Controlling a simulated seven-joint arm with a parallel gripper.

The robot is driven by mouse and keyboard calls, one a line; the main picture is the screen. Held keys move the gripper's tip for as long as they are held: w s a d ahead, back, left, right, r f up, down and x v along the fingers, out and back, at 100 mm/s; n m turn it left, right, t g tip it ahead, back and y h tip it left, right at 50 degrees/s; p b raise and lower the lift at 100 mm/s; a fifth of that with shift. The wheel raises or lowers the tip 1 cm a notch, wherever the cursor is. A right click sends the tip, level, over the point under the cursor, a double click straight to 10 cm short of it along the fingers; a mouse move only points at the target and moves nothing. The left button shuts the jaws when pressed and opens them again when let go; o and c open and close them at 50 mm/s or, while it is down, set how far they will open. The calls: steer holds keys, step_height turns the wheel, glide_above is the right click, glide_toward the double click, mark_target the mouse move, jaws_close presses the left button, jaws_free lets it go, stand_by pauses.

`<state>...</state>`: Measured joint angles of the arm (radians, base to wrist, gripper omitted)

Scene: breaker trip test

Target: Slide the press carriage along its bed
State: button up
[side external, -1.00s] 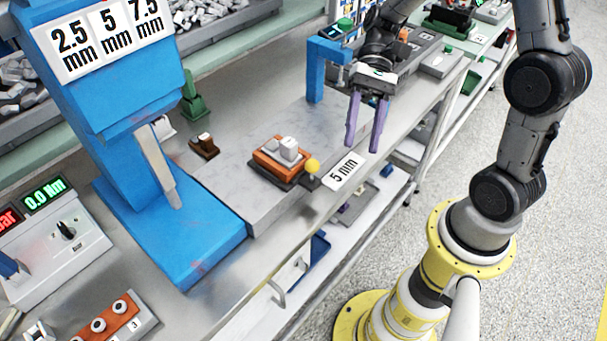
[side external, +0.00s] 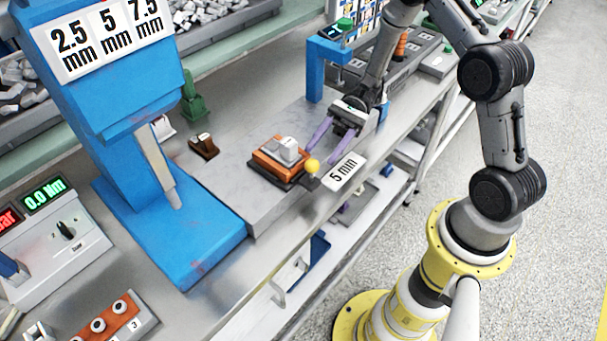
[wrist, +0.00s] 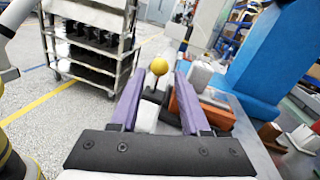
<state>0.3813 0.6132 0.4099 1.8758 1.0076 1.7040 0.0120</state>
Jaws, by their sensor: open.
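The press carriage (side external: 276,163) is an orange block on a dark base, with a light grey piece on top. It sits on the grey bed (side external: 232,185), apart from the blue press. A yellow ball knob (side external: 312,166) stands on the carriage's near right side. My gripper (side external: 325,152) is open and tilted low, its purple fingers pointing toward the knob from the right. In the wrist view the knob (wrist: 159,66) shows between the two fingers, and the orange carriage (wrist: 187,104) lies beyond the right finger. I see no contact; the side view suggests a small gap.
The blue press (side external: 150,170) stands at the left end of the bed. A "5 mm" card (side external: 344,172) lies at the bench's front edge, near my gripper. A small brown block (side external: 204,146) and a blue bracket (side external: 318,75) stand behind.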

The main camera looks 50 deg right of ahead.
mark_target(308, 171)
steer(key=a, duration=0.2)
steer(key=s+a, duration=0.1)
steer(key=a, duration=0.5)
steer(key=shift+s+a, duration=0.25)
steer(key=shift+s, duration=0.15)
steer(key=shift+c, duration=0.3)
jaws_close()
stand_by(0.6)
